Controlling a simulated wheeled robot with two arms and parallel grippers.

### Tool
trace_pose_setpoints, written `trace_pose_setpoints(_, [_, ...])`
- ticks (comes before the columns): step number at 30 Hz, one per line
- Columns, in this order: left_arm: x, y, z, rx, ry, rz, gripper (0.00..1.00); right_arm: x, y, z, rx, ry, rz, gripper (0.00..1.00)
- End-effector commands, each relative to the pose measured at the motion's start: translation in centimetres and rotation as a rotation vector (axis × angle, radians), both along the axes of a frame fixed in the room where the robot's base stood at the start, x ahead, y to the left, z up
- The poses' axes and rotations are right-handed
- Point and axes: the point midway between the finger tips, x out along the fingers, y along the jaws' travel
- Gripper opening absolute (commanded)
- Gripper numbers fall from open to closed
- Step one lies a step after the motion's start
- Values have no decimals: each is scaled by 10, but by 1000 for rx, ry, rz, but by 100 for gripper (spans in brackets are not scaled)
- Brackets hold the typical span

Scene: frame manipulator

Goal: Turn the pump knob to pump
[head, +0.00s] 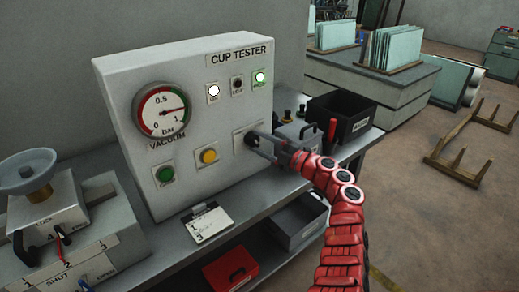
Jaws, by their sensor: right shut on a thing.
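The cup tester (215,110) is a pale grey box on a grey bench, with a vacuum gauge (161,110) at its upper left. The pump knob (251,139) is a dark knob on a light plate at the lower right of the panel. My right gripper (257,142) is shut on the knob, its fingers partly covering it. I cannot read the markings around the knob, so its setting is unclear. My left gripper is not in view.
A green button (165,175) and a yellow button (208,156) sit left of the knob. Two lamps above glow white and green. A black bin (342,117) stands right of the tester. A clipboard (207,224) lies in front.

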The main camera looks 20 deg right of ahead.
Motion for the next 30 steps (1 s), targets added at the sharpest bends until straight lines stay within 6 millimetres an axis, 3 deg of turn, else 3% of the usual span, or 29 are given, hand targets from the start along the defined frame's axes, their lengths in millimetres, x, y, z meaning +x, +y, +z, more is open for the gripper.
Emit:
trace_pose_setpoints(13, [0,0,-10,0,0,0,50,0,0,3,-277,-102,3,0])
trace_pose_setpoints(30, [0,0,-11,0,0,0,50,0,0,4,-348,-125,2,0])
